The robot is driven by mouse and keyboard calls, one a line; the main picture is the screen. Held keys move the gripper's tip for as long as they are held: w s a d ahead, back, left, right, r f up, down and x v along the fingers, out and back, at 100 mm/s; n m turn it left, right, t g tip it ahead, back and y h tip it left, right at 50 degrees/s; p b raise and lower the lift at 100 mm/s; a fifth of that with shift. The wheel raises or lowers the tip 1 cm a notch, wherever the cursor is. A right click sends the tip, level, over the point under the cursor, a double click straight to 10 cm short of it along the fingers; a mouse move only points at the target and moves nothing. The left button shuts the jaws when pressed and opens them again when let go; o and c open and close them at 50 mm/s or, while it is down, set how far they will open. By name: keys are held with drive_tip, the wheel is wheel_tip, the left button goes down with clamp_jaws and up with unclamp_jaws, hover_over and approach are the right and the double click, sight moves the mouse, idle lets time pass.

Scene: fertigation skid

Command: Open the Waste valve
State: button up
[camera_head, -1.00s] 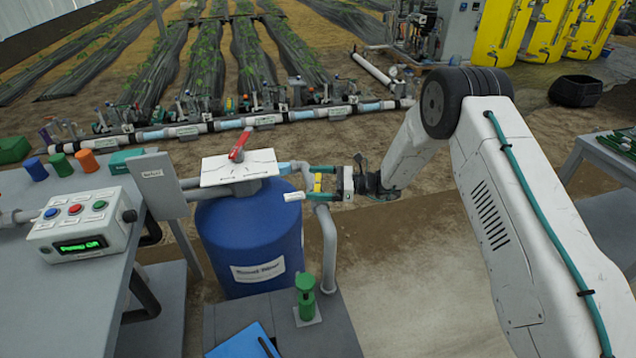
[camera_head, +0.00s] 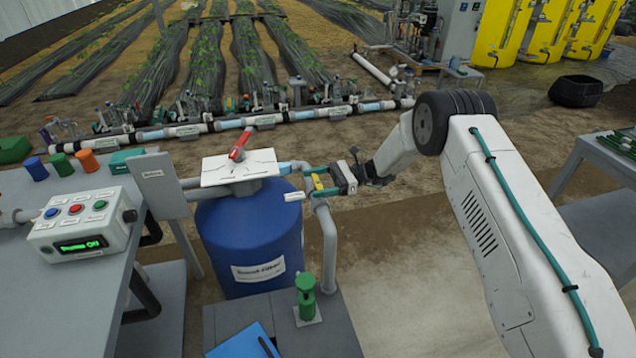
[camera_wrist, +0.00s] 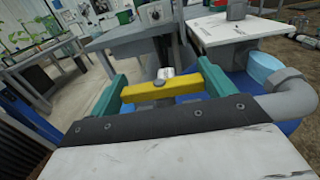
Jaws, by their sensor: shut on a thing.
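The valve has a yellow lever handle (camera_head: 318,183) at the right of the blue tank, by the pipe elbow. In the wrist view the yellow handle (camera_wrist: 175,88) spans between the two teal fingers, with a metal hub behind it. My gripper (camera_head: 316,182) is shut on this handle; it also shows in the wrist view (camera_wrist: 168,84). The handle is partly hidden by the fingers in the head view. No label naming this valve is readable.
A blue tank (camera_head: 250,240) stands below a white plate (camera_head: 215,172) with a red lever (camera_head: 239,143) on it. Left is a bench with a control box (camera_head: 85,225). A grey pipe (camera_head: 329,250) runs down beside the tank. Bare ground lies to the right.

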drive_tip(key=shift+r, duration=0.1)
drive_tip(key=o, duration=0.9)
drive_tip(key=shift+w, duration=0.1)
drive_tip(key=v, duration=0.8)
